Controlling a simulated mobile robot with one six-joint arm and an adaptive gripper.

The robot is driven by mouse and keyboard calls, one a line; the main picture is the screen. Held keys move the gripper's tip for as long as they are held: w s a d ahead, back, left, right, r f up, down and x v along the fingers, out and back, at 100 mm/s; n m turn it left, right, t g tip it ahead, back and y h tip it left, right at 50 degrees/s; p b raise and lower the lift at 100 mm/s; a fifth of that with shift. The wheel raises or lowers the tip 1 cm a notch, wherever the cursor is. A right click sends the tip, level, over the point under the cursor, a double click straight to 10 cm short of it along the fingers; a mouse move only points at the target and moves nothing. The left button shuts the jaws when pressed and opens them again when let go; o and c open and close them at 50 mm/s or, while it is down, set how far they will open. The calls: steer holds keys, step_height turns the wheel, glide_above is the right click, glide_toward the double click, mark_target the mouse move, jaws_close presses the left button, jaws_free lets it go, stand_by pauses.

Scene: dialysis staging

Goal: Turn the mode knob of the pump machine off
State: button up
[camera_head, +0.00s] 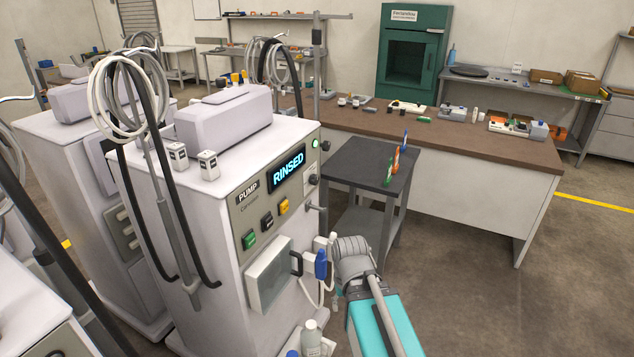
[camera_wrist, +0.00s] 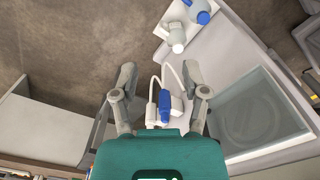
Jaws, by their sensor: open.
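The pump machine (camera_head: 215,235) stands left of centre in the head view, its front panel reading "PUMP" with a lit "RINSED" display (camera_head: 288,171). A dark round knob (camera_head: 313,179) sits at the panel's right edge; its pointer direction is too small to read. Green, black and yellow controls (camera_head: 266,222) lie below the display. My gripper (camera_wrist: 157,76) is open in the wrist view, with no knob visible between its fingers. A blue-and-white connector (camera_wrist: 166,108) shows between the fingers; I cannot tell if they touch it. In the head view my arm mostly hides the gripper.
The connector and its white hoses hang on the machine front beside a clear-fronted box (camera_head: 268,275). Bottles (camera_head: 311,340) stand low in front. A dark cart (camera_head: 372,170) with upright coloured items and a long brown-topped bench (camera_head: 470,140) stand behind. Floor at the right is clear.

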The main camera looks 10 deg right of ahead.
steer(key=shift+o, duration=1.6)
steer(key=shift+w+f, duration=0.1)
steer(key=shift+w, duration=0.2)
steer(key=m+t+y+b, duration=1)
steer(key=m+y, duration=0.5)
steer(key=m, duration=0.9)
glide_toward(317, 181)
steer(key=p+v, duration=0.1)
steer(key=v, duration=0.3)
steer(key=shift+a+f+t, duration=0.1)
steer(key=shift+a+t, duration=0.2)
steer(key=shift+a, duration=0.15)
steer(key=x, duration=1.3)
steer(key=shift+w+a+f, duration=0.15)
steer(key=shift+w+f, duration=0.05)
steer(key=shift+w, duration=0.1)
